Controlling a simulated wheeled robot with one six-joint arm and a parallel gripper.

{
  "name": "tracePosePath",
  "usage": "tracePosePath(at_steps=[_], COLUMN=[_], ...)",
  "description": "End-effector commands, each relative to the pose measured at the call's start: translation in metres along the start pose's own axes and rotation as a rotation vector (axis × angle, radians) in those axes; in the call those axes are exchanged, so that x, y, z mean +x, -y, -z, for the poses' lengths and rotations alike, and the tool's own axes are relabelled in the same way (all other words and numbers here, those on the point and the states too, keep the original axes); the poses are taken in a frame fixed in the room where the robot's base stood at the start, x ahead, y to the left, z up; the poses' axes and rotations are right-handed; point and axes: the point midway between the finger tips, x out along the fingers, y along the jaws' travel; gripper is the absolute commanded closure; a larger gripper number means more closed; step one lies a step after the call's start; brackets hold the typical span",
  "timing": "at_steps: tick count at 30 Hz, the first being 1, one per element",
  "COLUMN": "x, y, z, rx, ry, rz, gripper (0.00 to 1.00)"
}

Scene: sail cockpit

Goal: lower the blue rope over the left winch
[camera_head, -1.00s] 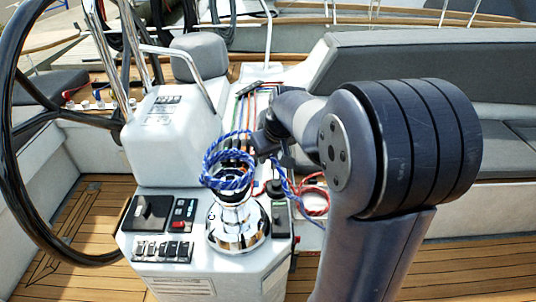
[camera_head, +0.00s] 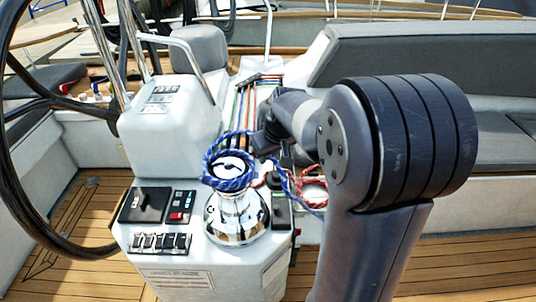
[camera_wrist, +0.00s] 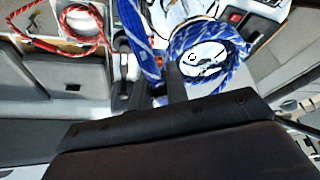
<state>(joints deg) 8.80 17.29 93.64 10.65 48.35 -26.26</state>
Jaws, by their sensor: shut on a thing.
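The blue rope (camera_head: 229,184) is coiled in a loop around the top of the chrome winch (camera_head: 237,217) in the head view. The winch top shows through the loop. My gripper (camera_head: 262,146) is behind and to the right of the winch, partly hidden by my arm. In the wrist view my gripper (camera_wrist: 166,92) is shut on the blue rope (camera_wrist: 216,42), with the loop to the right of the fingers and a blue length to their left. The pale winch top (camera_wrist: 203,57) shows inside the loop. Whether the rope touches the winch is unclear.
A red rope (camera_head: 312,192) lies coiled to the right of the winch. A switch panel (camera_head: 160,243) and a black lever plate (camera_head: 144,205) are to the left. The steering wheel (camera_head: 14,180) stands at far left, with a grey console (camera_head: 172,110) behind.

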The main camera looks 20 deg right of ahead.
Motion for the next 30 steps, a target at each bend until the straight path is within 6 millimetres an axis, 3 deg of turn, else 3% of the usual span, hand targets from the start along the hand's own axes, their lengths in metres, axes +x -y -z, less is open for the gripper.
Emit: tracePosePath(at_steps=[24,30], x=[0.055,0.055], y=[0.0,0.0], z=[-0.023,-0.023], rx=[0.0,0.0], ry=[0.0,-0.001], rz=[0.0,0.0], gripper=[1.0,1.0])
